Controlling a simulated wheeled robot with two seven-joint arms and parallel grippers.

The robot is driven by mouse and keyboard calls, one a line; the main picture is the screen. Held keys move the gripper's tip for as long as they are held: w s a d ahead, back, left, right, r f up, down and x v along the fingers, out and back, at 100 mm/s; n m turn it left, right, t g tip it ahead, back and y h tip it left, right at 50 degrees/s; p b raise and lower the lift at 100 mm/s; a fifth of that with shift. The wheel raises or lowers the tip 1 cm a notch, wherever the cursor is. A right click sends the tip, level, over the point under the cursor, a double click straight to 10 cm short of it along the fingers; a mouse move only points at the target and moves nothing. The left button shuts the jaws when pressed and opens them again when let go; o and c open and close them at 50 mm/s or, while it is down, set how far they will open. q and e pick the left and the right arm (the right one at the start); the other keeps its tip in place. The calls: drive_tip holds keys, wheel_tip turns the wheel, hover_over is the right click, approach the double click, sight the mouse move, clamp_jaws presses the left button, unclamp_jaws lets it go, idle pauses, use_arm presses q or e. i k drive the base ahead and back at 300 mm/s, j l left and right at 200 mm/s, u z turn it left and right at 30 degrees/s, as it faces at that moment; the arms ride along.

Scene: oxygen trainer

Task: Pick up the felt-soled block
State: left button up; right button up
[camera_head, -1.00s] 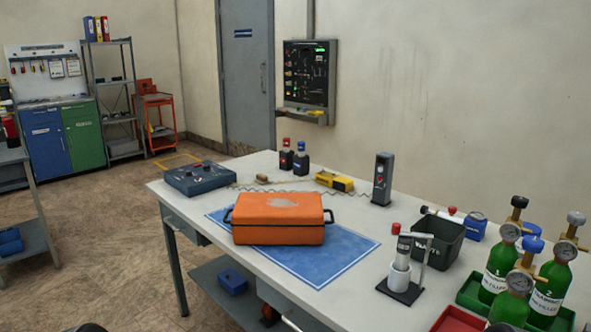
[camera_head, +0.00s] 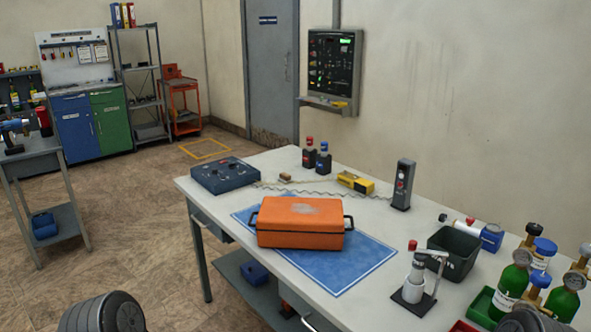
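A small brown block (camera_head: 285,177) lies on the white table near its back edge, between the blue control box and the yellow device. It looks like the felt-soled block, but it is too small to make out its sole. Neither gripper shows in the head view. Dark rounded parts at the bottom left and bottom right edges appear to be my arms. Nothing touches the block.
An orange case (camera_head: 300,222) stands on a blue mat (camera_head: 353,273) in front of the block. Around it are a blue control box (camera_head: 225,175), two dark bottles, a yellow device (camera_head: 355,183) and a grey upright unit (camera_head: 402,185). Green cylinders (camera_head: 512,280) crowd the right.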

sight(284, 177)
drive_tip(key=u, duration=1.55)
drive_tip(key=i, duration=3.25)
drive_tip(key=i+l+z, duration=0.15)
drive_tip(key=i+z, duration=0.15)
drive_tip(key=i, duration=0.3)
drive_tip(key=i+z, duration=0.3)
drive_tip(key=i, duration=0.25)
drive_tip(key=i+j+z, duration=0.3)
drive_tip(key=i, duration=0.3)
drive_tip(key=i+j+z, duration=0.15)
drive_tip(key=i+z, duration=0.15)
drive_tip(key=i, duration=0.3)
drive_tip(key=i+z, duration=0.4)
drive_tip(key=i, duration=2.15)
